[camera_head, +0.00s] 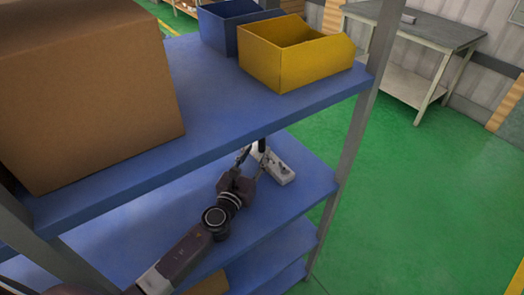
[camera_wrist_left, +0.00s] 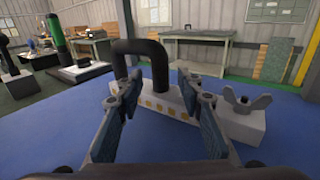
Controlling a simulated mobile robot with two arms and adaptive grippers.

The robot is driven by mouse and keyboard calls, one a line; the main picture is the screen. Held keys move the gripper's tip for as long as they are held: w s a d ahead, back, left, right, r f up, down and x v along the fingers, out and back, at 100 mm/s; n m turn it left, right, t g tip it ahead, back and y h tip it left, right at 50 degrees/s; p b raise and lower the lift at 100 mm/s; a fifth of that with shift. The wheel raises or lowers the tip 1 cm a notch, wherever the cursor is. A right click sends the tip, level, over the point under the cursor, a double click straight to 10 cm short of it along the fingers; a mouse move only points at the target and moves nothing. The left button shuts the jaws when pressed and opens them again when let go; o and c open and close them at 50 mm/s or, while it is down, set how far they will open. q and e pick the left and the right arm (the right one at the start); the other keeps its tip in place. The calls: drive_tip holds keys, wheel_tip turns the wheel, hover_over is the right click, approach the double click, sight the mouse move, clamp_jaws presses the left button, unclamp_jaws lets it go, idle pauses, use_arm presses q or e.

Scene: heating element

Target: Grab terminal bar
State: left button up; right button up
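The terminal bar looks like a light grey-white block (camera_head: 277,168) on the blue middle shelf. In the left wrist view the bar (camera_wrist_left: 240,122) carries a wing nut at its right end and a row of yellowish marks. A thick black bent tube (camera_wrist_left: 158,68) rises from or just behind it. My left gripper (camera_head: 252,160) reaches in under the upper shelf at the bar. In the left wrist view the gripper (camera_wrist_left: 160,97) has its fingers spread, with part of the bar and the tube seen between them. Contact cannot be told. My right gripper is not in view.
The upper blue shelf (camera_head: 215,100) hangs over my left arm and holds a cardboard box (camera_head: 85,95), a yellow bin (camera_head: 290,62) and a blue bin (camera_head: 220,28). A grey shelf post (camera_head: 348,150) stands to the right. Green floor beyond is clear up to a workbench (camera_head: 420,30).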

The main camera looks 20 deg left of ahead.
sight(261, 146)
use_arm(q)
drive_tip(key=w, duration=0.4)
drive_tip(key=shift+d, duration=0.2)
drive_tip(key=shift+w, duration=0.3)
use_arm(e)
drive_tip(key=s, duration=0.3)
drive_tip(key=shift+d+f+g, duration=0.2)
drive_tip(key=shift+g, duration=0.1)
use_arm(q)
drive_tip(key=shift+s, duration=0.1)
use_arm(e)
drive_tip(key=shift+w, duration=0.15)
use_arm(q)
drive_tip(key=shift+r, duration=0.1)
clamp_jaws()
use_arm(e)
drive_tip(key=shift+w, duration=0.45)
